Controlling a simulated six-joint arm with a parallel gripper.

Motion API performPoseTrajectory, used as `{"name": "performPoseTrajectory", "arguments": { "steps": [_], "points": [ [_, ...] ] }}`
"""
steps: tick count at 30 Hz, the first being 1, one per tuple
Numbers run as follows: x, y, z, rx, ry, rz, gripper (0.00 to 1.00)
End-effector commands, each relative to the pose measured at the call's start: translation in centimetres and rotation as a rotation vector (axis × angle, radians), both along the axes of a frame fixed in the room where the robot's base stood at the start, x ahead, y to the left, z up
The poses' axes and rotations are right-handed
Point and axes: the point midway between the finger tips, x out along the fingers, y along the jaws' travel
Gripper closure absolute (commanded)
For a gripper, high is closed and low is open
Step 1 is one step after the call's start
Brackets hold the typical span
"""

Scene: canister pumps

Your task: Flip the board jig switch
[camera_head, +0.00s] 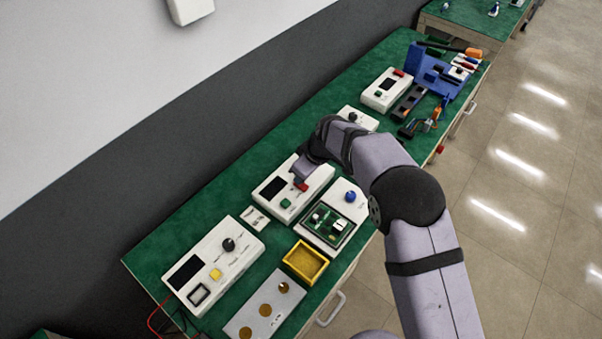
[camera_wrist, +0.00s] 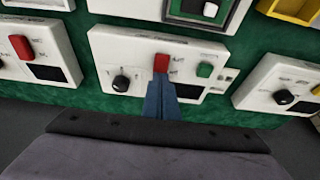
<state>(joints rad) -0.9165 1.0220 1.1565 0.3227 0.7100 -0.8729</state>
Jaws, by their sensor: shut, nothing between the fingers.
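The board jig (camera_head: 312,231) is a white plate holding a green circuit board (camera_head: 336,226), with a blue knob (camera_head: 351,197) at its far end. It is cut off at the top of the wrist view (camera_wrist: 232,22), where a white lever-like part (camera_wrist: 210,9) shows on it; I cannot tell for certain that this is its switch. My gripper (camera_wrist: 160,76) is shut and empty. Its tips are over a white control box (camera_wrist: 135,55), close to its red button (camera_wrist: 161,62); I cannot tell whether they touch. The jig lies beside this box, apart from the tips.
The control box also has a green button (camera_wrist: 204,70) and black knob (camera_wrist: 121,83). A yellow tray (camera_head: 305,262), a small switch plate (camera_head: 255,218) and another white box (camera_head: 235,250) stand nearby. A blue rack (camera_head: 430,75) and tools crowd the far end.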

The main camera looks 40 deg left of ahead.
Motion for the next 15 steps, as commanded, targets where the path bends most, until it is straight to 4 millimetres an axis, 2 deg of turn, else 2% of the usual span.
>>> {"name": "performPoseTrajectory", "arguments": {
  "steps": [15],
  "points": [
    [0.00,0.08,-0.52,0.000,0.000,0.000,1.00]
  ]
}}
